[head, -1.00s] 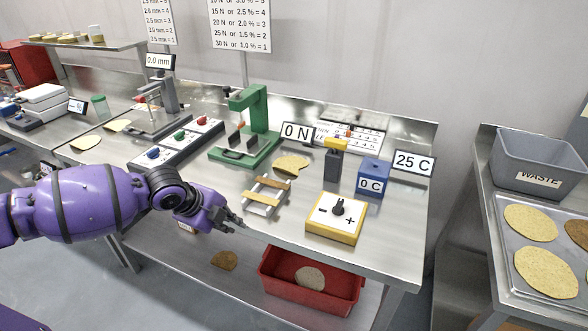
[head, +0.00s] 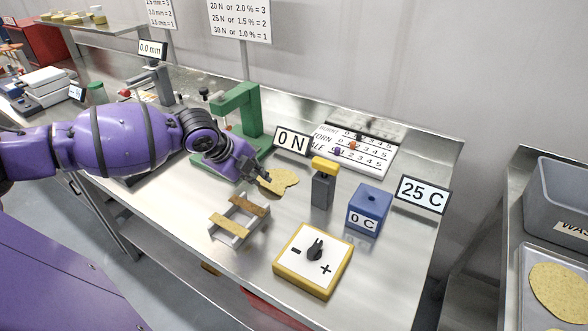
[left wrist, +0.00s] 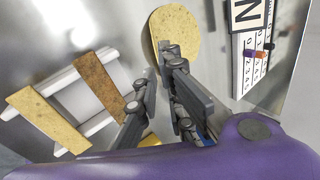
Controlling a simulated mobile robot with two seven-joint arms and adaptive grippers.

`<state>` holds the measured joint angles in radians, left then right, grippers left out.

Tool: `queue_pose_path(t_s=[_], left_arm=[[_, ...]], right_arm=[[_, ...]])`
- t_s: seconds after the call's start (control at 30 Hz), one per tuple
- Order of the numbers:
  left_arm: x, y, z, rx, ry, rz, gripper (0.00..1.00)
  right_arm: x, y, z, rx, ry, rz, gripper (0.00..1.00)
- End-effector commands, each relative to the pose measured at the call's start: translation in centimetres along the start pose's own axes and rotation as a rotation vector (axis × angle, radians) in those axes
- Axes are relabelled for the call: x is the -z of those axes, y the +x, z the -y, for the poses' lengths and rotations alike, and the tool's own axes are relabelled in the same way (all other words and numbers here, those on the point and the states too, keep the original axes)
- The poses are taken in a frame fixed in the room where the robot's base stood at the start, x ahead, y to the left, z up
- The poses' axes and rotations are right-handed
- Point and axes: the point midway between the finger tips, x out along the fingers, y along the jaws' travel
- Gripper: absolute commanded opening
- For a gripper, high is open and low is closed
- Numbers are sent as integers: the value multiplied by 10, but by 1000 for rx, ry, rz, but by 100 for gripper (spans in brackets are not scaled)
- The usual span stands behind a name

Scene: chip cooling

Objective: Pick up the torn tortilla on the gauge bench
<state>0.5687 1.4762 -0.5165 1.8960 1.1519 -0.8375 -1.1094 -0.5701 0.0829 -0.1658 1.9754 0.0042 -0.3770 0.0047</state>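The torn tortilla (head: 283,182) lies flat on the gauge bench (head: 190,215), right of the green press. It is pale yellow with an uneven outline, and my gripper covers part of its left side in the head view. My right gripper is not in view.
A small rack (head: 238,217) with a light and a brown strip stands in front of the tortilla. The green press (head: 240,112), yellow-topped block (head: 323,185), blue box (head: 369,208) and yellow dial box (head: 313,261) stand around. A grey waste bin (head: 560,190) is at right.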

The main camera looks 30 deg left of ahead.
Motion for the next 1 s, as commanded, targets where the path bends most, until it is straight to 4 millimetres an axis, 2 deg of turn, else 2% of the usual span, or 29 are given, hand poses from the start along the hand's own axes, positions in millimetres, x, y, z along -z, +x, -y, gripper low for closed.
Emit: queue_pose_path(t_s=[0.13, 0.3, 0.4, 0.7, 0.8, 0.97, 1.0], left_arm=[[0, 6, -2, -3, -1, -1, 8], [0, 26, -2, -3, -2, -2, 8], [-1, 36, -2, -2, -1, -2, 8], [-4, 76, -2, -1, -1, 0, 8], [-4, 79, -3, -1, 1, 1, 8], [-4, 78, -3, -1, 1, 1, 8], [-4, 78, -3, -1, 1, 1, 5]], right_arm=[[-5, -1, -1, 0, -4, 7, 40], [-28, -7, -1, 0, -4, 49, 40], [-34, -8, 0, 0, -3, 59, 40], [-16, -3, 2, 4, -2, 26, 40], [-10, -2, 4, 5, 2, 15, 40], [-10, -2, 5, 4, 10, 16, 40], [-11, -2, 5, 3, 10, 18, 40]])
